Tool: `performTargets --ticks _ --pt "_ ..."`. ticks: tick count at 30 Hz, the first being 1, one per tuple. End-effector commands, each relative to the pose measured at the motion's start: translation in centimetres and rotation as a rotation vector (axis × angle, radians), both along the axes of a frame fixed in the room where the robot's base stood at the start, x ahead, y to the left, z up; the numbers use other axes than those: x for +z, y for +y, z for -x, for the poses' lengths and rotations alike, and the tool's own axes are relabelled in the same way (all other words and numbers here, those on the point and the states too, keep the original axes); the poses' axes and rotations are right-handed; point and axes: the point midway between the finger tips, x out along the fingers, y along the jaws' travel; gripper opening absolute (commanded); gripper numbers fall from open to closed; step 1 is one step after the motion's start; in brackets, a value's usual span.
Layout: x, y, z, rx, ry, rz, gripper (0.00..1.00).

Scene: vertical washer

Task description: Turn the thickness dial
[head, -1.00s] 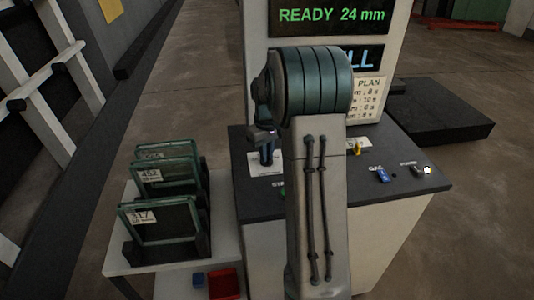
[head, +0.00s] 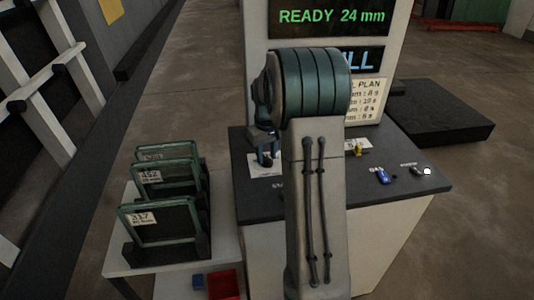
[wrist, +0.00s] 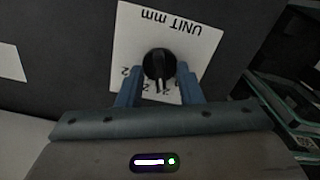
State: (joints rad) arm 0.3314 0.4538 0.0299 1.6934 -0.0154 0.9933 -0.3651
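The thickness dial (wrist: 160,64) is a round black knob with a pointer, on a white card (wrist: 205,42) marked "UNIT mm" and numbers. In the wrist view the card appears upside down, and some numbers are hidden. My gripper (wrist: 158,71) is open, its two blue fingers on either side of the dial with a visible gap to each. In the head view my gripper (head: 267,157) is over the left part of the dark console top (head: 410,198); the dial is hidden there. The display (head: 330,18) reads "READY 24 mm".
On the console's right are a yellow control (head: 360,149), a blue switch (head: 382,175) and a small white button (head: 427,171). My arm hides the console's middle.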

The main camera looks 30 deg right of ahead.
Motion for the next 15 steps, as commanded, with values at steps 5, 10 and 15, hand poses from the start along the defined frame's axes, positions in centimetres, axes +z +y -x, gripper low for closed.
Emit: performTargets --ticks 5,10,15 --pt "0.6 0.0 0.0 0.000 -0.001 0.001 0.33" --pt "3.4 0.0 -0.1 0.000 -0.004 0.002 0.33" --pt "7.5 0.0 -0.1 0.000 -0.005 0.002 0.33"
